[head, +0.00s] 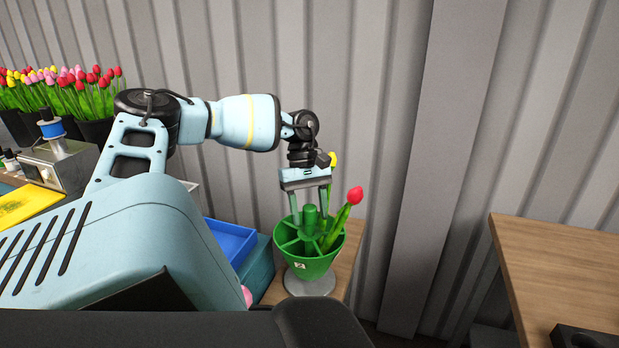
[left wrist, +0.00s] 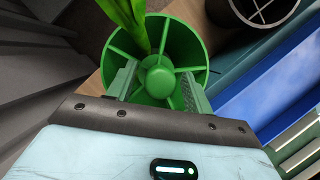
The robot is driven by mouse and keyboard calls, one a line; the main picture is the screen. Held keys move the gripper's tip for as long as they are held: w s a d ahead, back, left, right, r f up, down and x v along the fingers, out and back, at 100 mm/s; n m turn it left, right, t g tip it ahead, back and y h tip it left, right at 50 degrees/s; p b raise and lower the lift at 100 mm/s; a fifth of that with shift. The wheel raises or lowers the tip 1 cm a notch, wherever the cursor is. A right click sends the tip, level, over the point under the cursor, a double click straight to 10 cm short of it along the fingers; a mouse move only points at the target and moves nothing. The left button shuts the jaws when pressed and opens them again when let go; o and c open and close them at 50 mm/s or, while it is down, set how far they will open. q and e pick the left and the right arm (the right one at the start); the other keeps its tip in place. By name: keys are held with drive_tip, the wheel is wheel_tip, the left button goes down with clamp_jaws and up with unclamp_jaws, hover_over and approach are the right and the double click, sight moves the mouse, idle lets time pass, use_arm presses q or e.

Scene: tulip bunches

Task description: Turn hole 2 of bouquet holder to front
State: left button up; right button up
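The green bouquet holder (head: 308,268) is a round tub on a grey round base (head: 309,283), divided by ribs into compartments around a central post (head: 310,218). A small white label sits on its front wall; its mark is too small to read. My left gripper (head: 309,205) points down over the holder, fingers on either side of the post with gaps visible. In the left wrist view the fingers (left wrist: 158,88) straddle the post inside the green rim (left wrist: 202,50). My right gripper is not visible.
The holder stands on a wooden table (head: 345,262) near the corrugated wall. A blue tray (head: 230,240) is close on its left. Tulip buckets (head: 97,130) stand far left. Another wooden table (head: 560,270) is at right, across a gap.

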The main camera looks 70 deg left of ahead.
use_arm(q)
drive_tip(key=b+v, duration=0.1)
drive_tip(key=v, duration=0.7)
idle(0.7)
